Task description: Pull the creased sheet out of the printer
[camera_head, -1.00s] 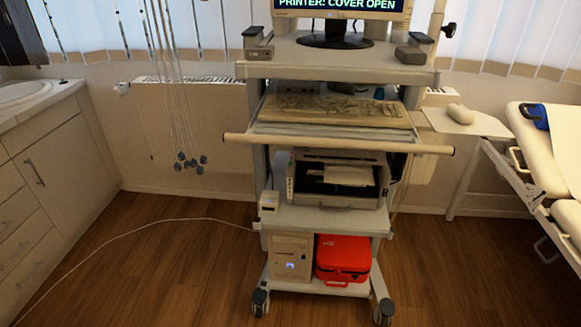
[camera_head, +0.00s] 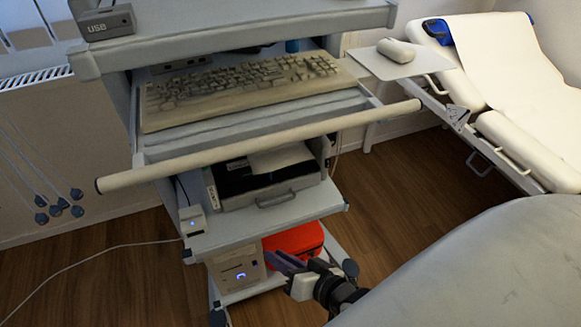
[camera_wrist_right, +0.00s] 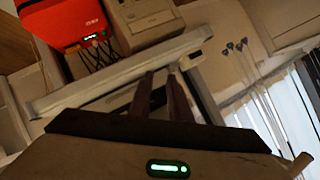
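The printer (camera_head: 268,200) sits on the cart's middle shelf, under the keyboard. A pale sheet (camera_head: 280,159) lies over its dark opening, partly hidden behind the handle bar; its crease cannot be made out. My right gripper (camera_head: 280,262) is below and in front of the printer shelf, near the red case, and touches no sheet. In the right wrist view its two fingers (camera_wrist_right: 160,75) are apart with nothing between them. My left gripper is not in view.
A long handle bar (camera_head: 260,146) crosses in front of the keyboard (camera_head: 240,88). The red case (camera_head: 294,240) and a computer box (camera_head: 237,270) stand on the bottom shelf. An exam bed (camera_head: 505,75) is at the right. A cable runs over the floor at left.

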